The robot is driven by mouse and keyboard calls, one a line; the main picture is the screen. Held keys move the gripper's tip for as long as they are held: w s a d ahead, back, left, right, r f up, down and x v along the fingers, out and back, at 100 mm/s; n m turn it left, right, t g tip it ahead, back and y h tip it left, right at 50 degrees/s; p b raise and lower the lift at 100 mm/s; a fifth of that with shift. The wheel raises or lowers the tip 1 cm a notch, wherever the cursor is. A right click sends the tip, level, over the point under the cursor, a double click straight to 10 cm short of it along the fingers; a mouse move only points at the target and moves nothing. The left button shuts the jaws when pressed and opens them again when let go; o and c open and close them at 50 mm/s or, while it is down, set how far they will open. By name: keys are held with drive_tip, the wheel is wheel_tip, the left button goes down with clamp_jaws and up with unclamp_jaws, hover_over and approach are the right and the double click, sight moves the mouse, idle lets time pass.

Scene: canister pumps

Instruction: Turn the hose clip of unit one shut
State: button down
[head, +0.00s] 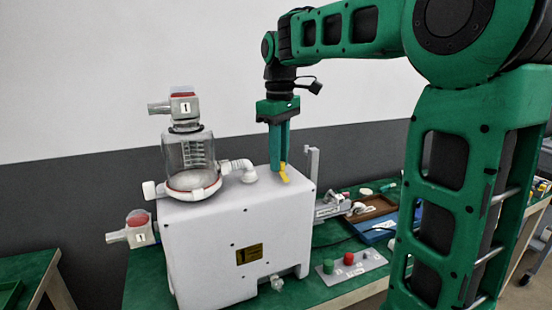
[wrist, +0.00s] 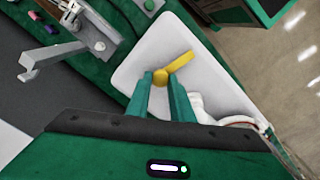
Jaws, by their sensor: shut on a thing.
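Unit one is a white box-shaped pump housing (head: 215,235) on the green table, with parts labelled 1 on it. The yellow hose clip (head: 285,177) is on its top, near the right side. In the wrist view, the clip (wrist: 180,62) has a round hub and a lever arm pointing up and right. My gripper (head: 279,168) points straight down at the clip. Its fingertips (wrist: 161,82) are closed on the clip's hub, one on each side, and partly hide it. Whatever lies under the clip is hidden.
A clear canister (head: 190,155) with a labelled top stands left of my gripper, and a white elbow pipe (head: 240,168) lies between them. A metal upright stand (head: 312,165) is close on the right. A button panel (head: 352,268), a brown tray (head: 372,208) and a blue tray (head: 380,228) are farther right.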

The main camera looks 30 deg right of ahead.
drive_tip(key=m, duration=0.4)
drive_tip(key=shift+w+r+m, duration=0.1)
drive_tip(key=shift+m, duration=0.2)
drive_tip(key=m, duration=0.3)
drive_tip(key=shift+m, duration=0.3)
drive_tip(key=m, duration=0.3)
drive_tip(key=shift+m, duration=2.2)
drive_tip(key=c, duration=1.6)
unclamp_jaws()
drive_tip(key=shift+o, duration=0.2)
drive_tip(key=shift+d, duration=0.1)
